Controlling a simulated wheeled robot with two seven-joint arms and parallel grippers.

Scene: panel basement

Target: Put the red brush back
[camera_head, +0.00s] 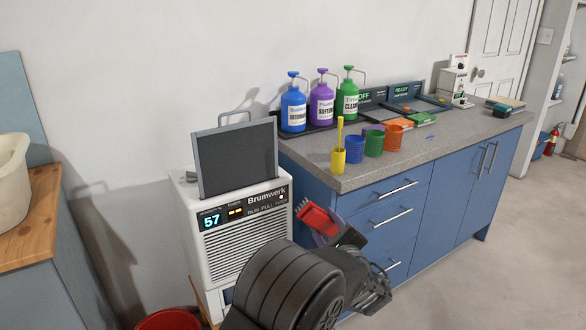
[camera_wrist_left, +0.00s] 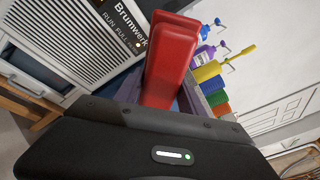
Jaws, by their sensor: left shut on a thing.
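The red brush (camera_head: 316,219) shows as a red block at the end of my left gripper (camera_head: 335,234), which is shut on it. It is in the air in front of the blue cabinet, beside the white Brumwerk machine. In the left wrist view the red brush (camera_wrist_left: 170,62) rises above the gripper body; its lower end is hidden by the gripper. On the counter (camera_head: 450,145) stand a yellow cup (camera_head: 338,162) with a yellow stick in it, a blue cup (camera_head: 355,149), a green cup (camera_head: 374,143) and an orange cup (camera_head: 393,137). My right gripper is not in view.
The Brumwerk machine (camera_head: 245,235) with an upright grey panel (camera_head: 237,160) stands left of the cabinet. Blue, purple and green pump bottles (camera_head: 322,102) stand against the wall. A red round rim (camera_head: 168,320) shows at the bottom left. Floor at the right is clear.

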